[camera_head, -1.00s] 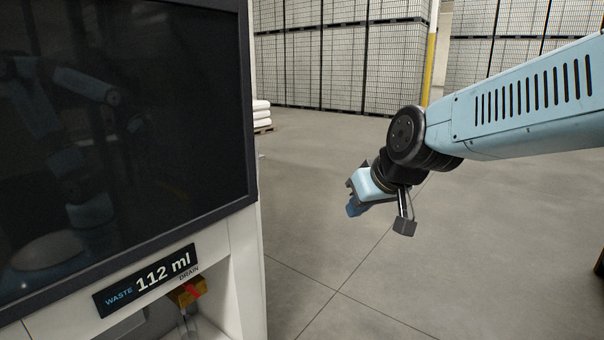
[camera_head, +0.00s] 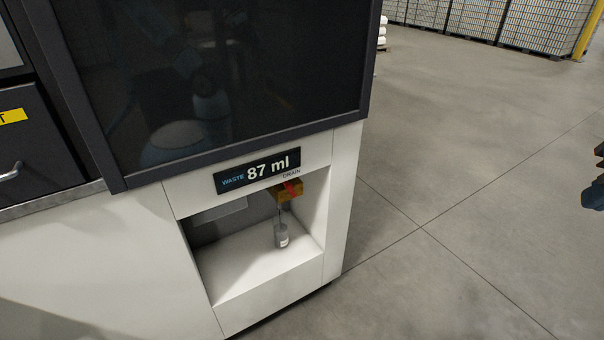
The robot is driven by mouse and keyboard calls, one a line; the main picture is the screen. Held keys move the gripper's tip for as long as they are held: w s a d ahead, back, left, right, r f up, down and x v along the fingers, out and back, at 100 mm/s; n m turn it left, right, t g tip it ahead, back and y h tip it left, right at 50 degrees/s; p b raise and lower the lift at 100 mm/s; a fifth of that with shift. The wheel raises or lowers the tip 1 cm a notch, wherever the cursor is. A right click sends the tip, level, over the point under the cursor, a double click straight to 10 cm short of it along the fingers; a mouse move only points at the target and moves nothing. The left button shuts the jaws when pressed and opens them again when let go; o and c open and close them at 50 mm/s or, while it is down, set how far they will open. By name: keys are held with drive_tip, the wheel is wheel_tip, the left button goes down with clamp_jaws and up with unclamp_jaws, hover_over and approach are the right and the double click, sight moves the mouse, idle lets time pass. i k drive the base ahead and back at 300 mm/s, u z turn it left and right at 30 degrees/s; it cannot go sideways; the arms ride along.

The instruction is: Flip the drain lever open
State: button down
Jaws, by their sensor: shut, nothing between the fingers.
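The red drain lever (camera_head: 293,187) sits on a brass-yellow valve (camera_head: 287,196) under the "DRAIN" label, at the upper right of an open recess in the white machine. It lies at a slant across the valve; its exact setting is too small to tell.
The waste display (camera_head: 258,171) reads 87 ml above the recess (camera_head: 245,275). A large dark screen (camera_head: 250,80) overhangs it. A dark drawer (camera_head: 35,145) with a handle is at the left. The grey floor (camera_head: 450,200) right of the machine is clear.

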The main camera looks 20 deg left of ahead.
sight(289, 186)
drive_tip(key=z, duration=0.75)
drive_tip(key=k, duration=1.05)
drive_tip(key=u, duration=0.95)
drive_tip(key=i, duration=1)
drive_tip(key=z, duration=0.05)
